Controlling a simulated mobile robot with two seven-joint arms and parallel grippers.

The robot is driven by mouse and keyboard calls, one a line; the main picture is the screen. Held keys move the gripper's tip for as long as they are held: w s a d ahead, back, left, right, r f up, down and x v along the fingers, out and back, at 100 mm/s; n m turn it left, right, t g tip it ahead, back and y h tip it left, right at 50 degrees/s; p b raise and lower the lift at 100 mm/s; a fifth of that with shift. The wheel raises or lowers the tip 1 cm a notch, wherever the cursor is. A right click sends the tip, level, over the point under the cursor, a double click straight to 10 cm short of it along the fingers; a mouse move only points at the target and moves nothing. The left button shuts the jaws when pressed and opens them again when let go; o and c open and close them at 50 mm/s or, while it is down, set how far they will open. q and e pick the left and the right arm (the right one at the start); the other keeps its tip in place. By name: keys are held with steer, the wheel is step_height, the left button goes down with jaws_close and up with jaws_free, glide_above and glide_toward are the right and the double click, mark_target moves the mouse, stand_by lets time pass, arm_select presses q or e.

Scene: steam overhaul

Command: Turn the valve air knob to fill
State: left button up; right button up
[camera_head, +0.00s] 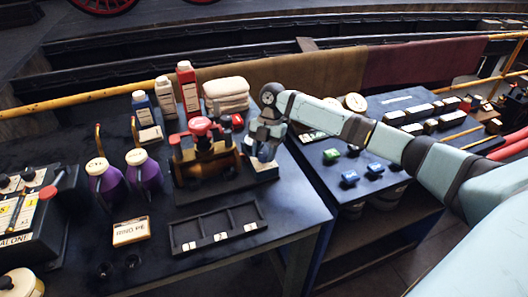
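My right gripper (265,150) points down over a small dark block with a pale top (266,170), at the right end of the near workbench. The fingers are small and dark here, and I cannot tell whether they are open or touch anything. A knob on this block, if there is one, is hidden by the gripper. Just left of it stands a brass-brown fixture (205,166) with red knobs (200,125) on top. I cannot tell for sure which part is the valve air knob. My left gripper is out of view.
Several bottles (188,88) and folded white cloths (226,94) stand at the back. Two purple jugs (144,174) stand left, near a control box (30,225). A dark sorting tray (217,228) lies in front. A second bench (400,170) with small parts is on the right.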

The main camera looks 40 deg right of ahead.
steer(key=c, duration=0.4)
